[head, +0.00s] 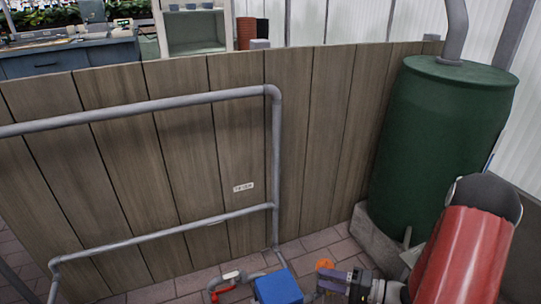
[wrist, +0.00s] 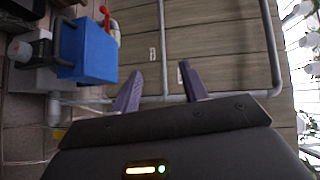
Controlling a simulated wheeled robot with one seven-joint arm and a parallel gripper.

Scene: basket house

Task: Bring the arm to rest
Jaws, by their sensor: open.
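My gripper (head: 328,281) is at the bottom of the head view, right of the blue box, with its purple fingers pointing left. In the wrist view my gripper (wrist: 161,80) shows its two purple fingers spread apart with nothing between them. The plank wall and grey pipes lie beyond the fingertips. My red arm link fills the lower right of the head view.
A blue box (head: 278,288) sits by a pipe with a red handle (head: 222,293). A grey pipe frame (head: 273,150) stands before the plank wall (head: 170,150). A green barrel (head: 440,150) stands at right on a concrete block (head: 378,242). An orange round thing (head: 325,264) is near my gripper.

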